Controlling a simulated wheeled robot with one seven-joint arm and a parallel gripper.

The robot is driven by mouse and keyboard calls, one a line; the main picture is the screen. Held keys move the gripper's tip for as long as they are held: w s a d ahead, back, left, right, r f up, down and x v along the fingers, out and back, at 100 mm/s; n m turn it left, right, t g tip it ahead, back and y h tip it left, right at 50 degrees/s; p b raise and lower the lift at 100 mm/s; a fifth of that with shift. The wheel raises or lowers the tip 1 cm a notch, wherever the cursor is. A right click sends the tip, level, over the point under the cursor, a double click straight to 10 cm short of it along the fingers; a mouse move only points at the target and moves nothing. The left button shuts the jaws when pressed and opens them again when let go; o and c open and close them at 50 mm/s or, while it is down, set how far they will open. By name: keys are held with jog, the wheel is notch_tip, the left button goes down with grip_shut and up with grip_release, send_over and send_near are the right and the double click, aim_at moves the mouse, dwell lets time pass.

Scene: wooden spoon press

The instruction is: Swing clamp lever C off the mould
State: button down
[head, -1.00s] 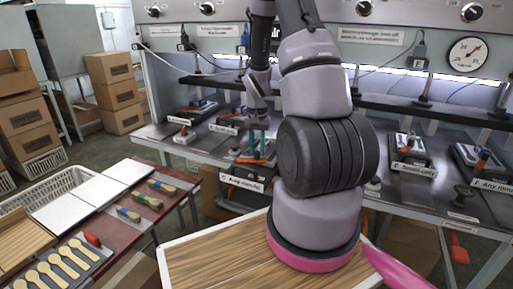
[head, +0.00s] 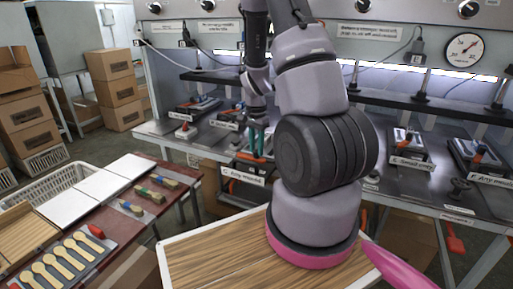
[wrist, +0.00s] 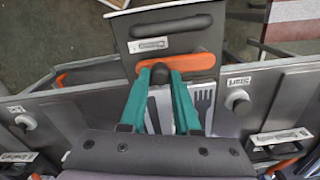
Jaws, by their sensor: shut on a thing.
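My gripper (wrist: 160,82), with two teal fingers, is shut on the dark knob end of the orange clamp lever C (wrist: 200,62) in the wrist view. The lever lies crosswise just beyond the pale mould (wrist: 204,100), whose face shows dark fork-like grooves. My fingers cover part of the mould. In the head view, my gripper (head: 257,143) reaches down at the press station labelled C (head: 243,176). The lever is mostly hidden there by my fingers and arm.
A dark plate with a handle (wrist: 172,25) lies beyond the lever. A round knob (wrist: 237,100) and a "Start" label (wrist: 238,83) are to the right. Other press stations (head: 411,148) stand along the bench. A side table (head: 150,210) holds spoons and brushes at the left.

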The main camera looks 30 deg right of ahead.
jog(key=c, duration=0.6)
grip_release()
jog(key=shift+a, duration=0.1)
jog(key=shift+c, duration=0.2)
notch_tip(320, 180, up, 11)
notch_tip(320, 180, up, 6)
jog(key=n+t, duration=0.1)
jog(key=n, duration=0.1)
send_over(256, 150)
jog(key=s+a, duration=0.1)
jog(key=a, duration=0.2)
jog(key=s+a+r+n+t+y, duration=0.1)
jog(key=s+a+r+n+t, duration=0.2)
jog(key=r, duration=0.7)
jog(key=s+a+r+n+t+y, duration=0.1)
jog(key=s+a+r+n+t, duration=0.2)
jog(key=s+a+r, duration=0.3)
jog(key=s+r+n, duration=0.1)
jog(key=s+r, duration=0.1)
jog(key=s, duration=0.3)
jog(key=shift+s+a+r, duration=0.2)
jog(key=shift+s+r, duration=0.05)
jog(key=shift+r, duration=0.15)
